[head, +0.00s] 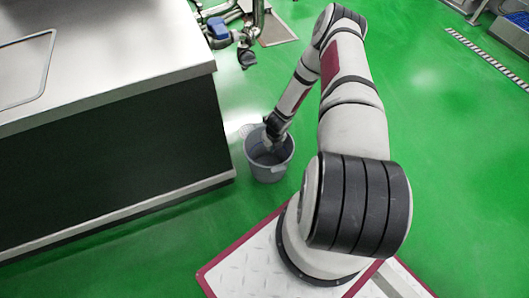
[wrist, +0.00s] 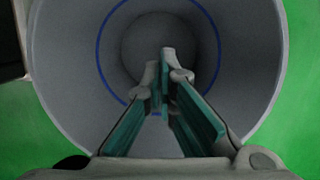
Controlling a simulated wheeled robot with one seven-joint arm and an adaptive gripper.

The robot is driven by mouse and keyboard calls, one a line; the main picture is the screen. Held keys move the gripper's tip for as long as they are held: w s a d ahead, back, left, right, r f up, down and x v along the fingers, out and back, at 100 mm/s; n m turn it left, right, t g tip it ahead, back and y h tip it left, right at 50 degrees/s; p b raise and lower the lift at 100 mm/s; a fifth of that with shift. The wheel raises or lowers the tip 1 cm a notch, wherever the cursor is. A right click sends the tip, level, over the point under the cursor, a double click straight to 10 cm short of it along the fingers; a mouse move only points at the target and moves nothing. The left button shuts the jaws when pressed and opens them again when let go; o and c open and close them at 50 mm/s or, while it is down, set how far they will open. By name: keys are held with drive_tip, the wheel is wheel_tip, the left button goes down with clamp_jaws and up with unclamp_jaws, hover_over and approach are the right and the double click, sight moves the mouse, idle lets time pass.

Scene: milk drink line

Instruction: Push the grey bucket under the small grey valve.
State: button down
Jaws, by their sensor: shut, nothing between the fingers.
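The grey bucket (head: 268,172) stands upright on the green floor, close to the right end of the counter. My gripper (head: 268,143) reaches down at the bucket's mouth, partly hiding its back rim. In the wrist view the bucket's inside (wrist: 60,60) fills most of the picture, with a blue ring around its wall. My gripper (wrist: 167,75) points into the bucket with its fingertips together and nothing between them. Whether the fingers touch the bucket wall is unclear. Pipework (head: 225,22) stands beyond the bucket at the top; I cannot tell which part is the small grey valve.
A steel-topped counter (head: 110,60) with a dark side stands left of the bucket. A dark fitting (head: 246,57) and a blue part (head: 218,28) sit low among the pipes. A floor drain cover (head: 275,30) lies near them.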

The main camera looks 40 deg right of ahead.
drive_tip(key=b+x, duration=0.1)
drive_tip(key=x, duration=0.2)
drive_tip(key=b+x, duration=0.2)
drive_tip(key=x, duration=0.2)
drive_tip(key=b+x, duration=0.2)
drive_tip(key=x, duration=0.2)
drive_tip(key=shift+s+a+f, duration=0.1)
drive_tip(key=shift+s+f, duration=0.1)
drive_tip(key=shift+s, duration=0.1)
drive_tip(key=w+b, duration=0.1)
drive_tip(key=w, duration=0.1)
drive_tip(key=shift+w+d+r, duration=0.25)
drive_tip(key=shift+d, duration=0.15)
drive_tip(key=shift+w+d+r+b, duration=0.1)
drive_tip(key=shift+w+d+b, duration=0.1)
drive_tip(key=shift+w+b, duration=0.35)
drive_tip(key=shift+w+a, duration=0.1)
drive_tip(key=shift+w, duration=0.05)
